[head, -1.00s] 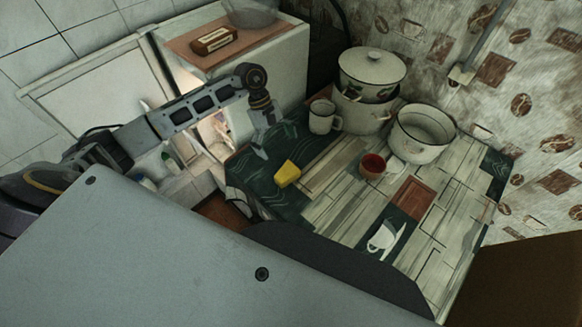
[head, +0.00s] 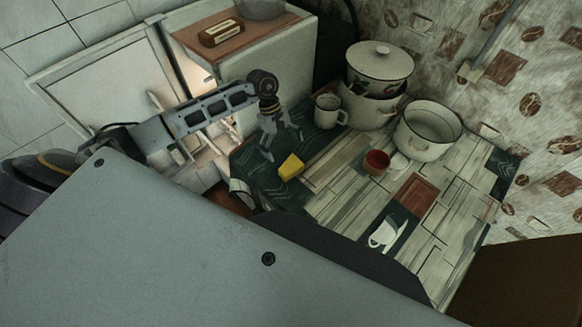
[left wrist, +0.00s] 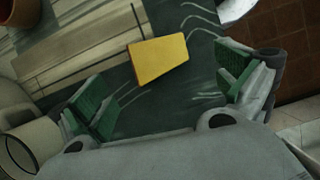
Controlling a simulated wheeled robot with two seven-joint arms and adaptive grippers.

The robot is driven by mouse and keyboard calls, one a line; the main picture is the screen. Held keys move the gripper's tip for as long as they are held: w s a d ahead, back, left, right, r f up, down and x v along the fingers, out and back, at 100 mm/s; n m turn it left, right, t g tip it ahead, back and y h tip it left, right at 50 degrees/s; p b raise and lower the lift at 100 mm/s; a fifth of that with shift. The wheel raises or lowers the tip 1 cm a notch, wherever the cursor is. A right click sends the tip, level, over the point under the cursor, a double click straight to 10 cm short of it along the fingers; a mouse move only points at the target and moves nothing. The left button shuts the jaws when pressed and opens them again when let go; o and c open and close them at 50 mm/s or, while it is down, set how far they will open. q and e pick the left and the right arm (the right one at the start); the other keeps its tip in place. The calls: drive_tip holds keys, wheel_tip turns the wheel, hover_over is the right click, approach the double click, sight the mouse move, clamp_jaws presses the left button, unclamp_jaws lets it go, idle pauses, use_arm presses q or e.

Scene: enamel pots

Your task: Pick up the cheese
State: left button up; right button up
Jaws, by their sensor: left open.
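The cheese (head: 291,167) is a small yellow block lying on the dark green patterned part of the table top. It also shows in the left wrist view (left wrist: 158,60), ahead of and between the fingers. My left gripper (head: 279,148) is above the table just behind the cheese in the head view. In the left wrist view its green-padded fingers (left wrist: 166,88) are spread wide with nothing between them at the tips. The cheese looks apart from both fingers. My right gripper is not in view.
A white mug (head: 328,111) stands close to the left gripper. A fridge (head: 262,70) is behind the arm.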

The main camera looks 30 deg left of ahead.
sight(290, 165)
use_arm(q)
drive_tip(key=x, duration=0.3)
drive_tip(key=shift+d+f, duration=0.1)
drive_tip(key=shift+f, duration=0.4)
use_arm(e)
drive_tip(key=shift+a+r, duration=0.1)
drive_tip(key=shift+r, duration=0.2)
use_arm(q)
drive_tip(key=shift+p+x, duration=0.85)
drive_tip(key=shift+x, duration=1.75)
drive_tip(key=shift+w, duration=0.1)
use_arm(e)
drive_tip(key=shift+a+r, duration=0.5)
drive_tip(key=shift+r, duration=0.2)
use_arm(q)
drive_tip(key=shift+c, duration=0.4)
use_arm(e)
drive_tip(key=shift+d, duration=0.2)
use_arm(q)
drive_tip(key=c, duration=1)
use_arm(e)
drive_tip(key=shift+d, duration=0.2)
use_arm(q)
drive_tip(key=shift+c, duration=0.2)
